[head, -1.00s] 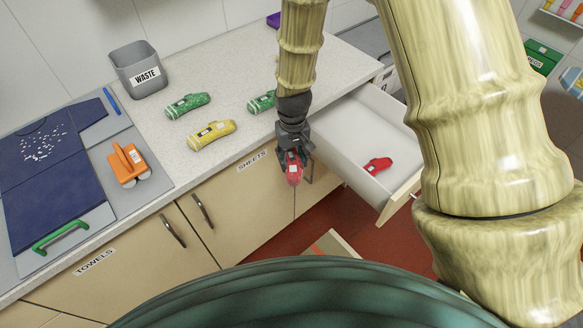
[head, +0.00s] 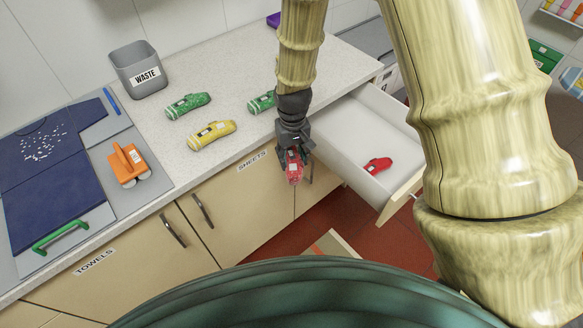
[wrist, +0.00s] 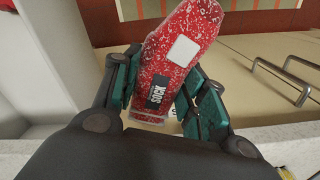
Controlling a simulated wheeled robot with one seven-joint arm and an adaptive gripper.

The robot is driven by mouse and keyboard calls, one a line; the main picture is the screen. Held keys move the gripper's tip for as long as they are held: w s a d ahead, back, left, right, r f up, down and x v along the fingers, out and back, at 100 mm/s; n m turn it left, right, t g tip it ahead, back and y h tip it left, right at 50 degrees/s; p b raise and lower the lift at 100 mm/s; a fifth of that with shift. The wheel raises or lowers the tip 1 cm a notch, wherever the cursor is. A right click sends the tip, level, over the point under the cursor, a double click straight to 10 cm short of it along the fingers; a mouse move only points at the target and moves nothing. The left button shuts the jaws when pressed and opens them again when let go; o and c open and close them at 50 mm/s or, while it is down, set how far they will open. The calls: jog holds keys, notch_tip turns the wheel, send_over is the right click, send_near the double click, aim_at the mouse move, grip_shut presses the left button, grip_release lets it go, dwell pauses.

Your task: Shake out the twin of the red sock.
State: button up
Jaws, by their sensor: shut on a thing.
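My gripper (head: 293,160) is shut on a red sock (head: 294,172) and holds it in front of the counter's front edge, left of the open drawer. In the wrist view the held sock (wrist: 178,62) is red with white specks, a white patch and a dark "SOCK" label, and it tilts between the green finger pads (wrist: 160,97). A second red sock (head: 377,165) with a small white patch lies in the open white drawer (head: 345,140), apart from my gripper.
On the counter (head: 235,85) lie two green rolled items (head: 187,105) (head: 262,102) and a yellow one (head: 211,135). A grey WASTE bin (head: 140,70), an orange tool (head: 127,163) and a dark blue shirt (head: 45,170) are at left. The open drawer juts out at right.

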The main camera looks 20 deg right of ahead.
aim_at(292, 164)
notch_tip(292, 164, up, 16)
jog(key=shift+w+f, duration=0.1)
jog(key=shift+f, duration=9.8)
